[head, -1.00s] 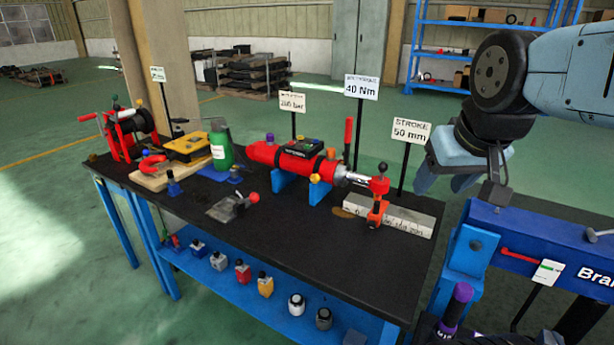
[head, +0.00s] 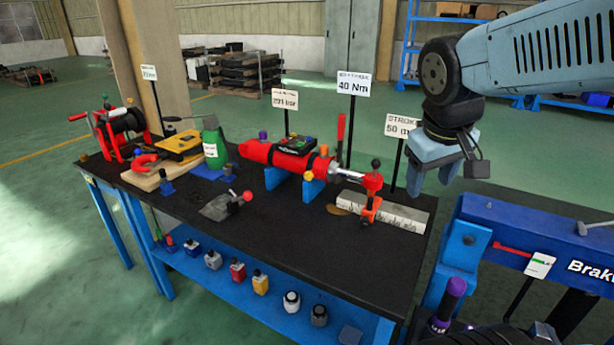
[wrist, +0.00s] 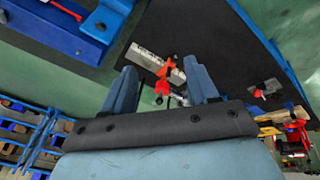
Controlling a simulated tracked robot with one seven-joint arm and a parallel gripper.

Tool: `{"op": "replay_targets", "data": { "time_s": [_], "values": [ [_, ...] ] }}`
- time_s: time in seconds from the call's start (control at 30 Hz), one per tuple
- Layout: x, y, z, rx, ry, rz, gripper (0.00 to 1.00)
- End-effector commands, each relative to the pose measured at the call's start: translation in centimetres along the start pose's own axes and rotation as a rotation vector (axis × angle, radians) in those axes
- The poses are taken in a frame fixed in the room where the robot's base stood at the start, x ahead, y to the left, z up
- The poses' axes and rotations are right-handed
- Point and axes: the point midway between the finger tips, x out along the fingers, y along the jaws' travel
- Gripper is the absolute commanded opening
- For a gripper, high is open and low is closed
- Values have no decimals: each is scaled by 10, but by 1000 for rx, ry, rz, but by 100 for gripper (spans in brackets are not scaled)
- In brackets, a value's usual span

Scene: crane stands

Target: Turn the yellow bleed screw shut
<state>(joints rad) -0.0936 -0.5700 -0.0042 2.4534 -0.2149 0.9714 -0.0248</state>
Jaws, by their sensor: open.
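The red cylinder (head: 290,160) lies on blue supports on the black bench. A yellow-orange knob (head: 307,176), which looks like the bleed screw, sticks out of its near side. A purple knob (head: 262,135) is on its top left. My gripper (head: 433,178) is open and empty, fingers pointing down, in the air right of the cylinder's rod end and beside the stroke sign. In the wrist view, the red rod end (wrist: 165,88) shows between my open fingers (wrist: 163,78), farther off. The yellow knob cannot be made out there.
Signs on posts stand behind the cylinder; the "40 Nm" sign (head: 354,84) is tallest. A grey scale block (head: 405,217) lies under the rod end. A blue brake stand (head: 540,235) is at right.

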Motion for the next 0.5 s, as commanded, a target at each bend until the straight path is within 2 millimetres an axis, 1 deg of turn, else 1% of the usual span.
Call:
{"op": "replay_targets", "data": {
  "time_s": [0.1,0.37,0.5],
  "values": [
    [14,4,-10,-104,-76,50,58],
    [40,11,-36,-328,-220,170,58],
    [54,13,-52,-451,-291,239,58]
  ]
}}
